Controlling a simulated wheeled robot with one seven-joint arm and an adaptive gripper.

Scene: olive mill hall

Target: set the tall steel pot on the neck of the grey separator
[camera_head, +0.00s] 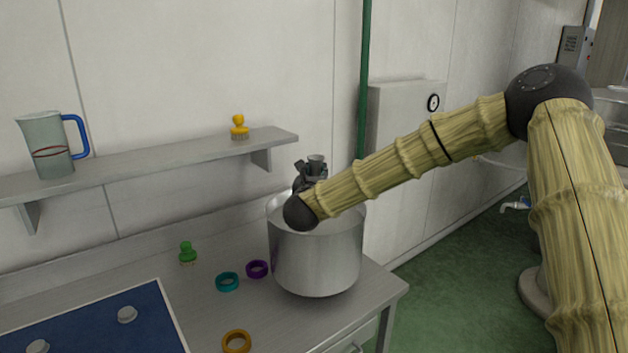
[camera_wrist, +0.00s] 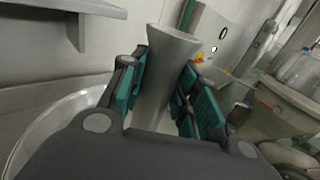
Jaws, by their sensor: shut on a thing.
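I cannot tell for sure which thing is the grey separator, and no neck shows clearly.
The wide steel vessel (camera_head: 318,262) stands at the counter's right end, its rim (camera_wrist: 35,132) beside my gripper. A shelf (camera_head: 150,162) and a gauged grey box (camera_head: 405,105) are behind.

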